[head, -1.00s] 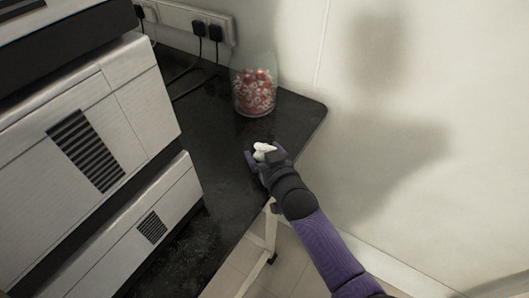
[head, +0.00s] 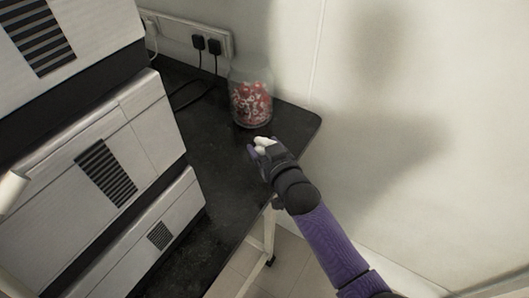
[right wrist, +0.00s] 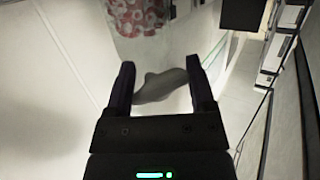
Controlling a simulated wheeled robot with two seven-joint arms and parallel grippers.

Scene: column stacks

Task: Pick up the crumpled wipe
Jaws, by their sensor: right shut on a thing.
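The crumpled wipe (head: 265,143) is a small white lump at the tip of my right gripper (head: 258,152) in the head view. My right gripper is shut on it, over the black bench near its right edge. In the right wrist view the wipe (right wrist: 162,86) lies between the two dark fingers and looks grey in shadow. From these views I cannot tell exactly how high it is above the bench. My left gripper is not in view.
A glass jar of red and white sweets (head: 251,100) stands on the bench (head: 205,140) just behind my right gripper. Stacked white instruments (head: 140,140) with dark vents fill the left. Wall sockets (head: 190,35) with black plugs are behind. The wall (head: 400,150) is at right.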

